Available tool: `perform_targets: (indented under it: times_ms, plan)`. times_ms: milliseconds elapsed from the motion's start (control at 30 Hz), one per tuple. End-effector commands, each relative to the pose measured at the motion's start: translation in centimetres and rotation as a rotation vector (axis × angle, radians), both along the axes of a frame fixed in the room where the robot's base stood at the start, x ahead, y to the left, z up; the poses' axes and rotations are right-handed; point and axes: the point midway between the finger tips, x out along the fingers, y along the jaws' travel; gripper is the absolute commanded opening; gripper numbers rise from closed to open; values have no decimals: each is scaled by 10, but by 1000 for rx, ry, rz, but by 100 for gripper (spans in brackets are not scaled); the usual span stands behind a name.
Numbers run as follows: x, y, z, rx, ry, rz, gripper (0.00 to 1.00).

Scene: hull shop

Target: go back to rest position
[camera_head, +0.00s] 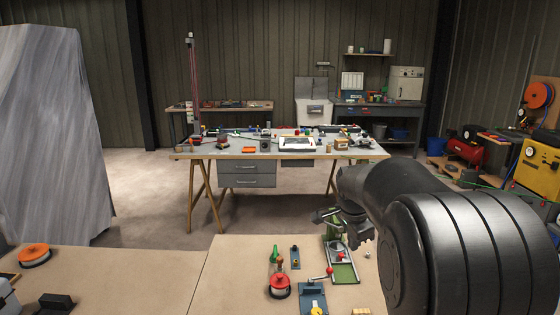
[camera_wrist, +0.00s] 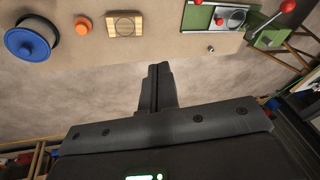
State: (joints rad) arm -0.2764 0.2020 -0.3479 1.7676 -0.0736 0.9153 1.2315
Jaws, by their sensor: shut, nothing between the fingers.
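My gripper (camera_wrist: 158,75) is shut and empty. In the wrist view its two dark fingers are pressed together and point at the bench edge, with bare floor behind them. In the head view my black arm reaches in from the right, and its far end hangs by the right side of the near bench (camera_head: 230,265). The fingertips are hard to make out there. I see no contact between the gripper and any object.
The near bench holds a red round pot (camera_head: 280,287), a green-based fixture (camera_head: 345,273) and an orange disc (camera_head: 35,254). The wrist view shows a blue-rimmed pot (camera_wrist: 28,42) and a wooden block (camera_wrist: 125,25). A cluttered table (camera_head: 247,181) stands beyond open floor; a grey shape (camera_head: 50,140) is left.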

Motion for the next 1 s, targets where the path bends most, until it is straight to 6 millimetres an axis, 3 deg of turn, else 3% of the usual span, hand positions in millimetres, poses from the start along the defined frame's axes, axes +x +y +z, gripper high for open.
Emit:
perform_targets:
  times_ms: [200,500,800,1000]
  plan:
    - [-71,4,33,10,-23,252,0]
    - [-169,17,54,-53,-71,613,0]
    - [-262,33,48,-200,-111,962,0]
    - [-303,39,34,-298,-115,1126,0]
